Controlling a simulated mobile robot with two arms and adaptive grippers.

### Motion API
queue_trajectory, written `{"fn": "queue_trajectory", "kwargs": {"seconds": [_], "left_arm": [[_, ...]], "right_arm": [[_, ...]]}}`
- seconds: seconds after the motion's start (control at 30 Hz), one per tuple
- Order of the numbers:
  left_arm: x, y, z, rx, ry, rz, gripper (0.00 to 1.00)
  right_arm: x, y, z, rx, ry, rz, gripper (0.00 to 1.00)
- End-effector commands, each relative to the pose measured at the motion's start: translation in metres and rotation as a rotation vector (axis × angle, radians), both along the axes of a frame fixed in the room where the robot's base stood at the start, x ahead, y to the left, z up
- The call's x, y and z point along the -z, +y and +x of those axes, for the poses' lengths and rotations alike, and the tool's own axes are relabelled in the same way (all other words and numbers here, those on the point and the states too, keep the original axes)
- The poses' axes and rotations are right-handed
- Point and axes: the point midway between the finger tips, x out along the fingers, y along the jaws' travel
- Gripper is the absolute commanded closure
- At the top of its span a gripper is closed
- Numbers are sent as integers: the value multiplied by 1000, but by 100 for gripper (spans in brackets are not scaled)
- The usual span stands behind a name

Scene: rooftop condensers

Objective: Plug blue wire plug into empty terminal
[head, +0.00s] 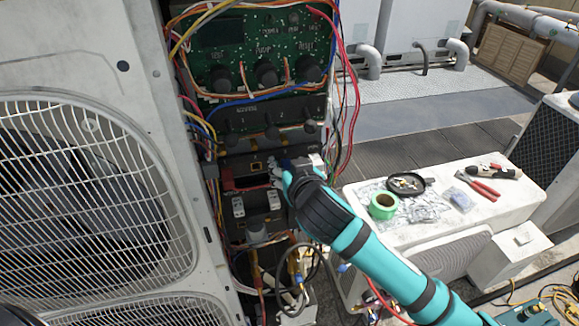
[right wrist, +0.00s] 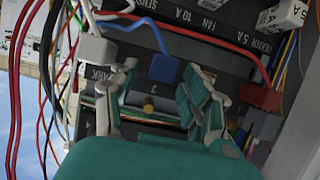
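The blue wire plug (right wrist: 165,69) shows in the right wrist view against the dark terminal panel, with a blue wire running up from it. My right gripper (right wrist: 158,92) is open, its fingers wide apart on either side of the plug. The plug looks closer to the right-hand finger; I cannot tell if they touch. A round brass-coloured stub (right wrist: 149,104) shows between the fingers, below the plug. In the head view my right gripper (head: 282,172) is at the panel and hides the plug. I cannot make out for certain which terminal is empty.
A grey plug (right wrist: 95,48) and a red plug (right wrist: 260,97) flank the fingers, with loose wires around. Above is a green circuit board (head: 262,50). The condenser fan grille (head: 90,190) stands left. A white unit (head: 440,200) at right holds tape and pliers.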

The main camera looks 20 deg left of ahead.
Motion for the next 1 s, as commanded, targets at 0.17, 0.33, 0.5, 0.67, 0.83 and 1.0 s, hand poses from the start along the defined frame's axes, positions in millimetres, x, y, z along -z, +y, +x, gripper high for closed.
{"fn": "queue_trajectory", "kwargs": {"seconds": [0.17, 0.33, 0.5, 0.67, 0.83, 1.0], "left_arm": [[0, 0, 0, 0, 0, 0, 60], [0, 1, -1, 1, 1, 1, 60], [0, 1, 0, 0, 0, 1, 60], [0, 0, 0, 0, 0, 0, 60], [0, 0, 0, 0, 0, 0, 60], [0, 0, 0, 0, 0, 0, 60]], "right_arm": [[1, 0, 0, 0, 2, -1, 50], [0, -3, -4, 0, 2, -2, 50], [-10, -15, -23, -1, 3, 1, 50], [-24, -34, -51, -1, 2, 2, 50], [-36, -50, -75, -1, 1, 1, 50], [-44, -59, -89, -1, 2, 1, 50]]}}
